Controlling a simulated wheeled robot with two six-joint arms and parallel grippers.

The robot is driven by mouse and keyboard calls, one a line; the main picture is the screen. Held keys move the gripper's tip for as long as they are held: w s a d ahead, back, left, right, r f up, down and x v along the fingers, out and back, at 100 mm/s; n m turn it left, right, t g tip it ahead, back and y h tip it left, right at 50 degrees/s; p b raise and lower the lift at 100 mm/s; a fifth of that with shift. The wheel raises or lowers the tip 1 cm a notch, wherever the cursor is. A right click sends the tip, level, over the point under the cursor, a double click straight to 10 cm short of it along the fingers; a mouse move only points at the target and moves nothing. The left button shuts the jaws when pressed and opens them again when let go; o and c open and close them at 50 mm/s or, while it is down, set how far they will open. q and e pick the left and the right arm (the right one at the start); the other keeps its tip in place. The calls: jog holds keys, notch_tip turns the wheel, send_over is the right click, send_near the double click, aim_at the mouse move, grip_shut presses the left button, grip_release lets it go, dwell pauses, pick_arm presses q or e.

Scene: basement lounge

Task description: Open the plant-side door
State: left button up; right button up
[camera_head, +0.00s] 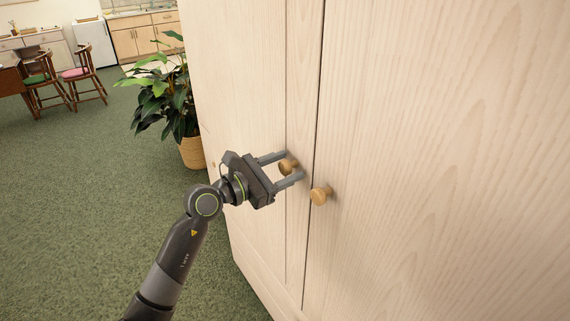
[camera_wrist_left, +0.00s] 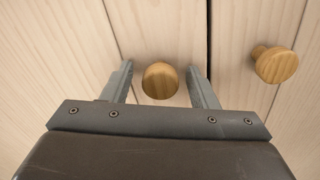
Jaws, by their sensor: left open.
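A pale wooden cabinet fills the right of the head view, with two doors meeting at a dark vertical gap. The plant-side door (camera_head: 240,80) is the left one and looks closed. Its round wooden knob (camera_head: 286,167) sits near the gap. My left gripper (camera_head: 293,165) is open, its fingers on either side of that knob. In the left wrist view the knob (camera_wrist_left: 160,80) shows between the two fingers (camera_wrist_left: 160,82), with space on both sides. The other door (camera_head: 440,150) has its own knob (camera_head: 320,195), just right of the gap. My right gripper is not in view.
A potted plant (camera_head: 165,95) in a tan pot (camera_head: 192,152) stands on the green carpet (camera_head: 90,210) left of the cabinet. Chairs (camera_head: 82,72), a table and kitchen cupboards (camera_head: 143,35) stand far back. The carpet at the left is free.

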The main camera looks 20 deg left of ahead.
pick_arm(q)
jog(key=shift+w+d, duration=0.15)
grip_shut()
dwell(0.4)
